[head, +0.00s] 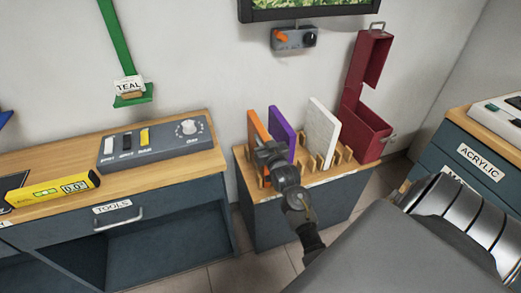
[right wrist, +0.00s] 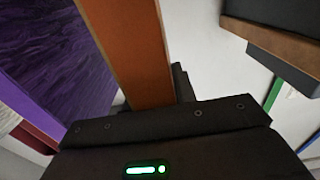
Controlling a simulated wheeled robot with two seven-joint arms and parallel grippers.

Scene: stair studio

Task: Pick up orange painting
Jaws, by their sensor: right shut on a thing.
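The orange painting (head: 256,127) is a thin upright panel in the wooden slotted rack (head: 343,156) on a small grey cabinet. It stands leftmost, beside a purple painting (head: 281,132) and a white one (head: 322,127). My right gripper (head: 268,156) is at the orange painting and covers its lower part in the head view. In the right wrist view the orange painting's edge (right wrist: 130,50) runs down between the jaws, which are shut on it. The purple painting (right wrist: 50,60) is close on the left there. Whether the painting's bottom is still in its slot is hidden. My left gripper is not in view.
An open dark red box (head: 366,128) stands at the rack's right end. A wooden-topped tools desk (head: 60,165) with a control panel (head: 155,143) is on the left. A drawer unit labelled ACRYLIC (head: 480,162) is on the right.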

